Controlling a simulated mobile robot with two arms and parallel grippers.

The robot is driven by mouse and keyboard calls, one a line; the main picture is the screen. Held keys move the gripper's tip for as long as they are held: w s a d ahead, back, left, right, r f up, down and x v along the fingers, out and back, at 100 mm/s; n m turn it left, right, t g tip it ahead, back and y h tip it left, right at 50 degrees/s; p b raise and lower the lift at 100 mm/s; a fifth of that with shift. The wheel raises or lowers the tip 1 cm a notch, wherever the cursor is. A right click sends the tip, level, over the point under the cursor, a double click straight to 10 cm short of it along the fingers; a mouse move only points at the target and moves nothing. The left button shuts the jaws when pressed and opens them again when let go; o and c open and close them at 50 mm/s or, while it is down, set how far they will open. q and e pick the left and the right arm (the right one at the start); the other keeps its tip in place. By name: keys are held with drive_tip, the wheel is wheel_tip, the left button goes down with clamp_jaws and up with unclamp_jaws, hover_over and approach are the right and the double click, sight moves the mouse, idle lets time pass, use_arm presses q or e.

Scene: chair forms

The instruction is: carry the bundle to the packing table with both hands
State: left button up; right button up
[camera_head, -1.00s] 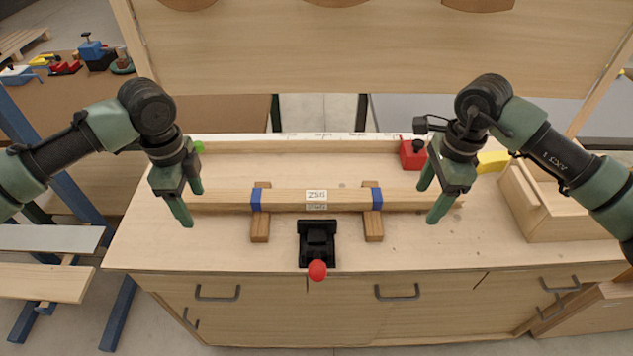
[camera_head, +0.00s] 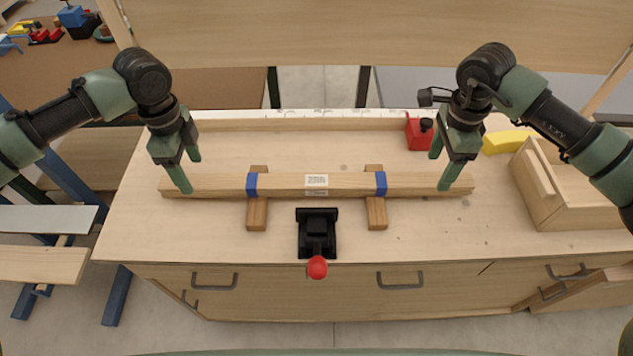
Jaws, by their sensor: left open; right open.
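The bundle (camera_head: 345,185) is a long wooden bar with two blue bands and a white label at its middle. It lies level across two small wooden blocks (camera_head: 257,213) (camera_head: 376,213) on the workbench (camera_head: 430,228). My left gripper (camera_head: 188,174) is open at the bundle's left end, with one finger in front of it and one behind. My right gripper (camera_head: 440,172) is open at the right end, its fingers likewise on the front and back sides. I cannot tell whether the fingers touch the wood. I cannot make out which surface is the packing table.
A black clamp with a red knob (camera_head: 317,267) stands at the bench's front edge, just before the bundle. A red box (camera_head: 418,134), a yellow piece (camera_head: 508,141) and an open wooden bin (camera_head: 580,205) are at the right. A tall wooden panel (camera_head: 330,35) rises behind.

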sight(195, 180)
use_arm(q)
wheel_tip(195, 180, down, 4)
drive_tip(key=shift+s+r, duration=0.1)
drive_tip(key=shift+r, duration=0.1)
use_arm(e)
wheel_tip(195, 180, down, 4)
drive_tip(key=shift+s+r, duration=0.1)
drive_tip(key=shift+r, duration=0.15)
use_arm(q)
drive_tip(key=shift+f, duration=0.45)
use_arm(e)
drive_tip(key=shift+f, duration=0.5)
use_arm(q)
clamp_jaws()
use_arm(e)
clamp_jaws()
use_arm(q)
drive_tip(key=shift+r, duration=0.1)
use_arm(e)
drive_tip(key=shift+r, duration=0.1)
